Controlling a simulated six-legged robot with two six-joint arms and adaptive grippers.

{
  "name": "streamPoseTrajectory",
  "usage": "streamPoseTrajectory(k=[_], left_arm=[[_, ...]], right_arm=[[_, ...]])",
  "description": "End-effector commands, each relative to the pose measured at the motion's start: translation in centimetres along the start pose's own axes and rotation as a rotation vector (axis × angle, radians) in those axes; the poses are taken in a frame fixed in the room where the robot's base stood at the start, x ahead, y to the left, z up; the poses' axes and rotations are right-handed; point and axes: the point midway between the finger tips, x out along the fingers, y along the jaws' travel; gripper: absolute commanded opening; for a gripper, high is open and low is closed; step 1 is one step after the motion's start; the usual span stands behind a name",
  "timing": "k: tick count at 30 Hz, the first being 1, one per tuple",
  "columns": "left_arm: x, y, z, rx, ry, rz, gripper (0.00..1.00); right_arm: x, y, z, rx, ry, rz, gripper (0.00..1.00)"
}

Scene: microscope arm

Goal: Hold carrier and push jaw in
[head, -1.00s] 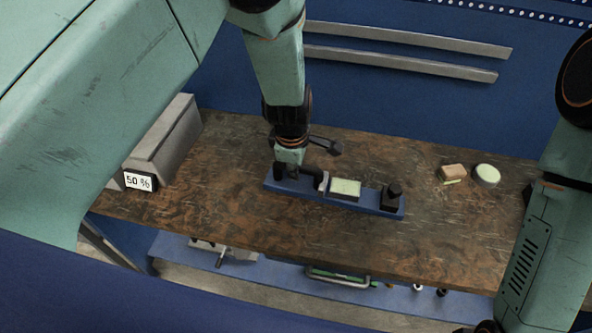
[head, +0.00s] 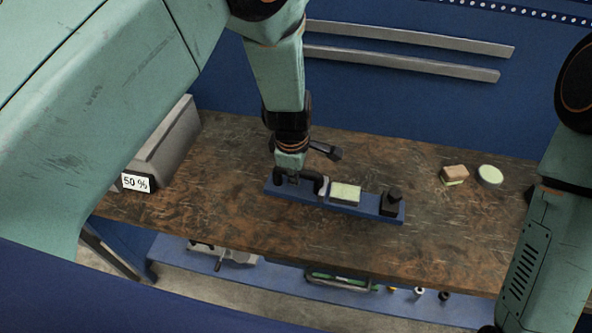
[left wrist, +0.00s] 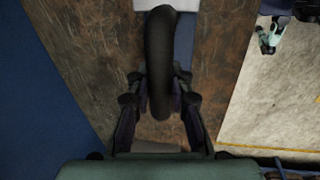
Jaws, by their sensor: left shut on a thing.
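A long blue base (head: 362,208) lies on the workbench in the head view. A pale green-topped block (head: 345,191) sits on its middle and a black block with a knob (head: 391,203) on its right end. A black curved handle (head: 321,186) is at its left part, against a light piece beside the pale block. I cannot tell for sure which part is the carrier or the jaw. My left gripper (head: 290,178) points down at the base's left end. In the left wrist view its fingers (left wrist: 160,95) are shut on the black curved handle (left wrist: 160,60). My right gripper is out of view.
A small tan block (head: 454,173) and a round pale dish (head: 490,175) lie at the right. The wooden bench top (head: 260,225) is clear in front of the base.

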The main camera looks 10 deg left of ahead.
Motion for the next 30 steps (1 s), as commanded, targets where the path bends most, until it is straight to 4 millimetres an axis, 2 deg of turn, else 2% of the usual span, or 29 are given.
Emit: streamPoseTrajectory(k=[30], left_arm=[[4.3, -0.6, 0.1, -0.003, -0.001, 0.005, 0.00]], right_arm=[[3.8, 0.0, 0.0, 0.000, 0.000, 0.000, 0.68]])
